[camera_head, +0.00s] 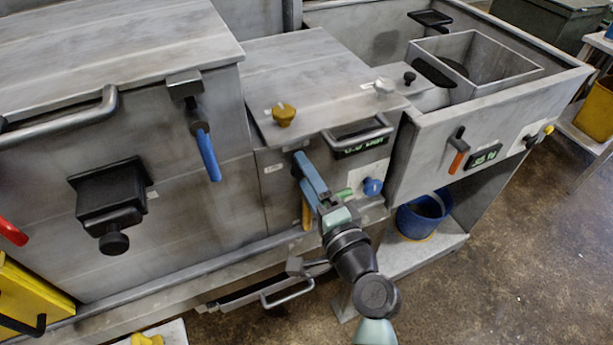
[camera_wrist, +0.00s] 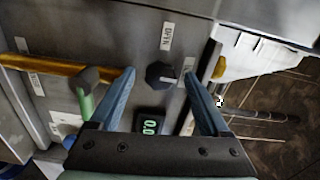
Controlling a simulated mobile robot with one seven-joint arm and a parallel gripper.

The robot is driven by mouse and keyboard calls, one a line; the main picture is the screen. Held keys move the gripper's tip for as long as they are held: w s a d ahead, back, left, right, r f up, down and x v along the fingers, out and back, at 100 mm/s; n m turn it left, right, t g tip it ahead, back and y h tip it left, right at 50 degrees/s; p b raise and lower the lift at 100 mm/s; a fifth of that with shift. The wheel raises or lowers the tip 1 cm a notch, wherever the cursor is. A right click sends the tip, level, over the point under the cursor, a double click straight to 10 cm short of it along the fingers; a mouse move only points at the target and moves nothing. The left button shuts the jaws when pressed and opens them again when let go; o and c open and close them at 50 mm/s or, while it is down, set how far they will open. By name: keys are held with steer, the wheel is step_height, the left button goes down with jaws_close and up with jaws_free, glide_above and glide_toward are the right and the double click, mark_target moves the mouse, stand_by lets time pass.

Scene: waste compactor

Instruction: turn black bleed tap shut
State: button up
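The black bleed tap (camera_wrist: 160,75) is a small dark knob on the grey metal panel in the wrist view. A white label reading OPEN (camera_wrist: 167,36) is above it, and another pale label sits to its right. My gripper (camera_wrist: 160,82) is open, with one blue finger on each side of the tap and a visible gap to it. In the head view my gripper (camera_head: 304,162) is at the front panel of the middle unit. There the tap is not clearly visible behind it. How near the fingertips are in depth is hard to tell.
An orange-yellow lever (camera_wrist: 60,68) and a green handle (camera_wrist: 86,103) lie left of the fingers. A green-digit display (camera_wrist: 151,121) is below the tap. A yellow knob (camera_wrist: 219,67) is just right of the right finger. A blue knob (camera_head: 372,187) is right of my gripper.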

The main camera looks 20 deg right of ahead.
steer(key=s+b, duration=0.2)
steer(key=s, duration=1.1)
steer(key=shift+d+b, duration=0.2)
steer(key=shift+b, duration=0.1)
